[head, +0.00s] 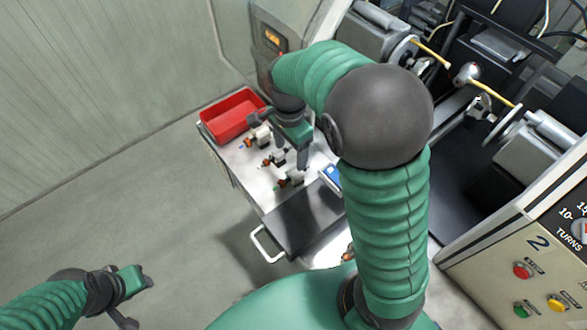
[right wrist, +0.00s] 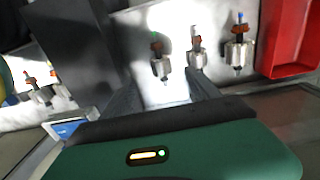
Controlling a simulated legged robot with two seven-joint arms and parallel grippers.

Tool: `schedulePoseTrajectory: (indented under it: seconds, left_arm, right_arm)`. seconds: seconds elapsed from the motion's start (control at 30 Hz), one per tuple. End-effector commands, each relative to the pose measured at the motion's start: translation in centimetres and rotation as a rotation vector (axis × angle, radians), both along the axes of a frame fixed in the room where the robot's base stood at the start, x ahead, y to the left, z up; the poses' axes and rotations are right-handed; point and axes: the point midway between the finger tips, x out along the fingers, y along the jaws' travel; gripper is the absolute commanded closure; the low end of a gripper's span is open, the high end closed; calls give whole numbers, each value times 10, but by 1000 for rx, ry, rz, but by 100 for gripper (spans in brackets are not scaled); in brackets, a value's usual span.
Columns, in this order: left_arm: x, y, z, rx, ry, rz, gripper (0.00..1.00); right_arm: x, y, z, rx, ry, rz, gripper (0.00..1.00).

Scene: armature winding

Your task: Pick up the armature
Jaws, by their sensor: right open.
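Several small armatures with silver cores, orange-brown parts and coloured tips lie in a row on the pale metal table (head: 240,165). They are a near armature (head: 291,179), a middle armature (head: 274,158) and a far armature (head: 260,137). In the right wrist view they show as the green-tipped (right wrist: 160,66), middle (right wrist: 196,58) and blue-tipped (right wrist: 238,52) armatures. My right gripper (head: 293,152) is above the row, open and empty. In the right wrist view the green-tipped armature is beyond and roughly between its fingers, apart from them. My left gripper (head: 138,302) hangs open over the floor, away from the table.
A red bin (head: 232,113) stands at the table's far corner. A dark panel (head: 300,218) and white handle (head: 262,247) are at the near side. Another armature (right wrist: 42,92) lies beyond the panel. The winding machine (head: 480,75) fills the right; its control panel (head: 540,275) is nearer.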

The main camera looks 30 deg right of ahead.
Motion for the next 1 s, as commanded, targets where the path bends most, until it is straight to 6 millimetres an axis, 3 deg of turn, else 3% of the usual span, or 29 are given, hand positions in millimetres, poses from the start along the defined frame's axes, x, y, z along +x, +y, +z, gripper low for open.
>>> schedulePoseTrajectory:
  seconds: [0.2,0.43,0.6,0.87,1.0]
  left_arm:
    - [0,0,6,0,0,1,64]
    - [0,0,14,0,0,0,64]
    - [0,0,22,0,-1,0,64]
    - [0,0,21,0,0,0,64]
    - [0,0,21,0,0,0,64]
  right_arm:
    - [3,-6,-55,4,10,-2,30]
    - [1,-5,-80,6,10,-2,30]
    - [-2,1,-111,3,6,-3,30]
    - [0,3,-120,2,3,-2,30]
    - [0,1,-120,4,4,-2,45]
